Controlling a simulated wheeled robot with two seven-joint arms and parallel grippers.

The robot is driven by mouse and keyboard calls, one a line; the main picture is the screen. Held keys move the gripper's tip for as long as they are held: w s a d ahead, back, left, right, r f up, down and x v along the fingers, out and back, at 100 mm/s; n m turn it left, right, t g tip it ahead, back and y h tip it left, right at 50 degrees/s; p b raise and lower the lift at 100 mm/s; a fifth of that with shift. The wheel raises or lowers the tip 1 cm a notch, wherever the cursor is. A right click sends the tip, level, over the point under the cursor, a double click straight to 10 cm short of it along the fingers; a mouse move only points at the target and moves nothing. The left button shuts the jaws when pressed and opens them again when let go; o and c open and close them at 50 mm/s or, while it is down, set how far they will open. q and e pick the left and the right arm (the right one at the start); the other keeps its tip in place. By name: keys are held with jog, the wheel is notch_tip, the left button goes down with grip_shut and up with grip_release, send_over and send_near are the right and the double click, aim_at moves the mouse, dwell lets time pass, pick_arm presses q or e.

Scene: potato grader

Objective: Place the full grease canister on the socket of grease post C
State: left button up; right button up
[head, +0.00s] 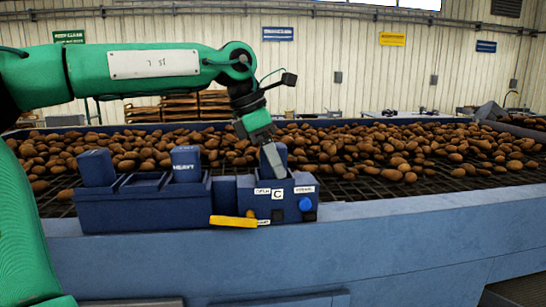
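Grease post C (293,215) is a blue box with a white "C" label at the right end of a blue rack. A plain dark blue block (281,150), likely a canister, shows partly behind my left gripper at the post's top. Whether it sits in the socket or is held is hidden. My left gripper (273,165) points down over the post, its grey finger in front of the block; its opening cannot be made out. A blue canister marked "HEAVY" (187,157) stands in the rack, and another blue canister (97,167) stands at its left end. My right gripper is not in view.
A yellow lever (232,221) juts from the front beside the post. A blue knob (305,204) and a dark button (279,215) are on the post's face. Potatoes (390,150) cover the conveyor behind. The blue front ledge (420,210) to the right is clear.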

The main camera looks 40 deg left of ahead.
pick_arm(q)
jog(key=shift+r, duration=0.1)
jog(key=b+v, duration=0.3)
jog(key=v, duration=0.9)
dwell(0.4)
